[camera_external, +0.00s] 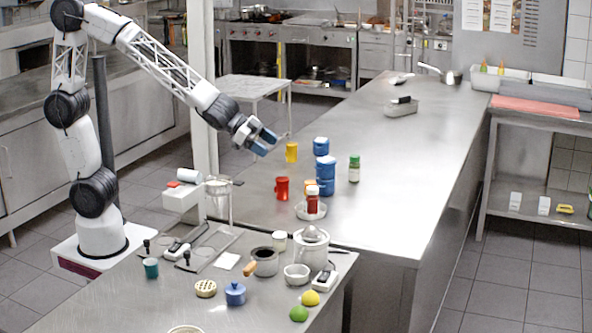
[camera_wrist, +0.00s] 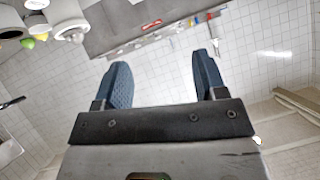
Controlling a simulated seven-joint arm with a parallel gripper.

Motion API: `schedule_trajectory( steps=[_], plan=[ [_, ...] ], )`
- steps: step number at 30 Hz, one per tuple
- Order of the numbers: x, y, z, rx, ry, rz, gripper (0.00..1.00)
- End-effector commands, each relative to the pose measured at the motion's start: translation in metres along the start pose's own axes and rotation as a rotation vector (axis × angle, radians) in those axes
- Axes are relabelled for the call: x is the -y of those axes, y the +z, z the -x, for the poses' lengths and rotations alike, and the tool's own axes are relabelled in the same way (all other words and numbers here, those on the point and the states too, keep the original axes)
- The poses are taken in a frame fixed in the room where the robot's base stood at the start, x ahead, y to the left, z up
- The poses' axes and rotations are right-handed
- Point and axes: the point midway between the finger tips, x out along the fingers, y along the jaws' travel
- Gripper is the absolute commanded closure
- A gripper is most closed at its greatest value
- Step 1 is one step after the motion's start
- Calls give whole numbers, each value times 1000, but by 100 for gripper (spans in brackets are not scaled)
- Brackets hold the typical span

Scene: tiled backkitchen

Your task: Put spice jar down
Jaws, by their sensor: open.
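A spice jar with a green cap (camera_external: 354,169) stands upright on the long steel counter, right of the blue containers. A red-filled jar with a pale lid (camera_external: 313,202) stands in or on a white dish (camera_external: 301,212); I cannot tell which jar the task means. My gripper (camera_external: 267,141) is raised in the air, left of the yellow mug and apart from both jars. In the wrist view its two blue fingers (camera_wrist: 162,62) are spread with nothing between them. Neither jar is recognisable in the wrist view.
A yellow mug (camera_external: 291,152), blue containers (camera_external: 325,168) and a red mug (camera_external: 282,188) stand near the jars. The front counter is crowded with a grey pot (camera_external: 264,262), a blue pot (camera_external: 235,294) and a juicer (camera_external: 311,247).

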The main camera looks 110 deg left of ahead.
Motion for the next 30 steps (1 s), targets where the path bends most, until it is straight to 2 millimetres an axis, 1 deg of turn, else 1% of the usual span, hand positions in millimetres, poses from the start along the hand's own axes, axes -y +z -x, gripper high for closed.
schedule_trajectory(
  steps=[1,8,14,24,27,30],
  plan=[
    [-6,2,16,26,-19,6,35],
    [-32,28,82,184,-74,41,35],
    [-61,61,142,339,-65,73,35],
    [-122,128,246,606,73,102,35],
    [-137,145,270,667,125,102,35],
    [-147,156,288,711,167,101,35]
  ],
)
